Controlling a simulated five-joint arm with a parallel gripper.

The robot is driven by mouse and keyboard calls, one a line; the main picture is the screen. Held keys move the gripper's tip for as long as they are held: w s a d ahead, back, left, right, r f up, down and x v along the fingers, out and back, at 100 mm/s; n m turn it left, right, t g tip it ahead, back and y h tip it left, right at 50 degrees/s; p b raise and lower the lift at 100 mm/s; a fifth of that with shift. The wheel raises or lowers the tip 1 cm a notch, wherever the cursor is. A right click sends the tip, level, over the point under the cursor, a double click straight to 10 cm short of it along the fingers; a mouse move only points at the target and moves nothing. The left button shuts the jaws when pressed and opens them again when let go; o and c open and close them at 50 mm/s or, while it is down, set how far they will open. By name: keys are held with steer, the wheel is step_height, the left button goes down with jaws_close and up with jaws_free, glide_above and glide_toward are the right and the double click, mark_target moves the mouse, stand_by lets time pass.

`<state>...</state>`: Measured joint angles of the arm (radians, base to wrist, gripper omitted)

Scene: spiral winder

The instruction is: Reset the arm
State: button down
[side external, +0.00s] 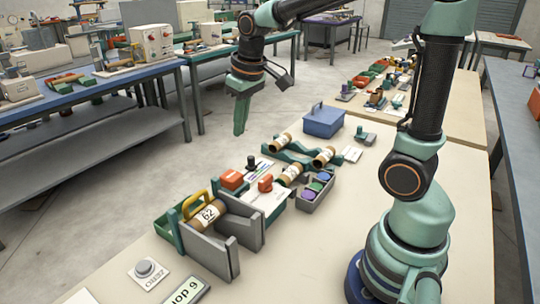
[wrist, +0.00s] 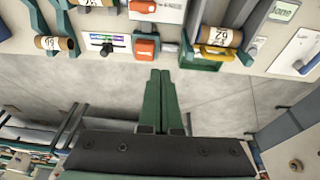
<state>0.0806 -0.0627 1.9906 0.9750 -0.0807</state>
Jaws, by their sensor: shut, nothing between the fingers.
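My gripper (side external: 240,115) hangs fingers down in the air beyond the table's far edge, above the grey floor. Its green fingers are together and hold nothing. In the wrist view my gripper (wrist: 160,75) shows the two fingers side by side, pointing toward the table edge, apart from everything on it. A tan roll (side external: 208,215) marked 62 sits between grey upright plates with a yellow handle (side external: 195,203) beside it. The same roll (wrist: 215,36) shows in the wrist view. Several more tan rolls (side external: 283,142) rest on a green holder (side external: 300,154) farther along.
A blue box (side external: 322,121), orange blocks (side external: 231,178) and a tray of coloured round pieces (side external: 316,190) stand on the table. A grey button (side external: 147,268) and a sign (side external: 186,291) lie at the near end. Open floor (side external: 110,190) separates this table from the blue benches.

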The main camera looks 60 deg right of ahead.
steer(key=s+a+r+t, duration=0.1)
steer(key=s+a+t, duration=0.1)
steer(key=s, duration=0.8)
steer(key=shift+s+a+r+t, duration=0.2)
steer(key=shift+a+r+t, duration=0.2)
steer(key=shift+a, duration=0.15)
stand_by(0.7)
